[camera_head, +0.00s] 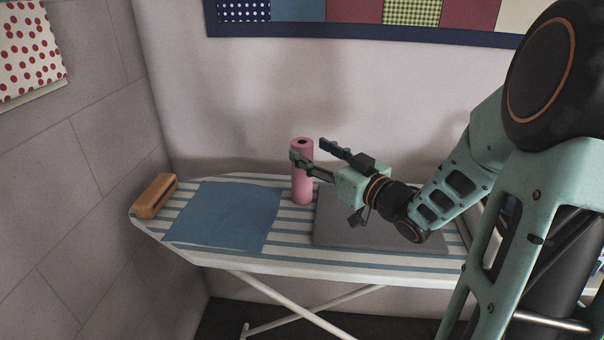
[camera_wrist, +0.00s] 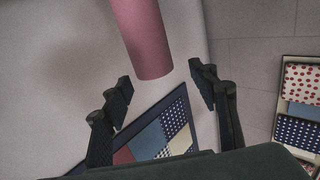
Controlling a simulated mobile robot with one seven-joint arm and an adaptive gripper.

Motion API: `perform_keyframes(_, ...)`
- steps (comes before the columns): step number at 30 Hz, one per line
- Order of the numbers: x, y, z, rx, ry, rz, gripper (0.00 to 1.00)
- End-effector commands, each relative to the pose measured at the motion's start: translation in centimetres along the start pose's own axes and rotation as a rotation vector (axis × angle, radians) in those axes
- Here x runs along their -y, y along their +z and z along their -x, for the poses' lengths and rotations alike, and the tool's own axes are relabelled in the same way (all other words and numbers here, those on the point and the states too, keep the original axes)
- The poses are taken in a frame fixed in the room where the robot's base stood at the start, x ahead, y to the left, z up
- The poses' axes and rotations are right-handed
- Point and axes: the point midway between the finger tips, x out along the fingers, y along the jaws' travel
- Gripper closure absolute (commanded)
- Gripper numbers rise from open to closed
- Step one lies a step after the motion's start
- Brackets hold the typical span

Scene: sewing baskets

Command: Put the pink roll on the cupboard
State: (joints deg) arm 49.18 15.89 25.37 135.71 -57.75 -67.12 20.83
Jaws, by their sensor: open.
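The pink roll (camera_head: 302,182) stands upright on the striped ironing board (camera_head: 200,254), near its back edge, with a dark hole in its top. My gripper (camera_head: 311,150) is open beside the roll's upper part. One finger shows in front of the roll and the other to its right, farther back. In the wrist view the roll (camera_wrist: 146,38) lies ahead of and between the spread fingertips (camera_wrist: 160,80), with gaps visible on both sides. Contact cannot be told. I cannot make out a cupboard in either view.
A blue cloth (camera_head: 225,215) lies left of the roll, and a wooden block (camera_head: 154,196) stands at the board's left end. A grey flat pad (camera_head: 340,234) lies under my gripper. A patchwork hanging (camera_head: 355,12) is on the back wall, and dotted fabric (camera_head: 30,45) on the left wall.

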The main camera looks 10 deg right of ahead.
Motion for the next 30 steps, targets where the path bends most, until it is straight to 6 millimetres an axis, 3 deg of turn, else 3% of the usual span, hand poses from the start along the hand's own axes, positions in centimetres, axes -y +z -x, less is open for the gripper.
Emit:
perform_keyframes(10,-0.7,0.2,-4.5,-0.002,-0.001,-0.001,0.46)
perform_keyframes(20,-0.8,0.1,-5.2,0.000,0.001,0.000,0.47)
perform_keyframes(30,-0.8,0.2,-5.1,0.000,0.001,0.000,0.84)
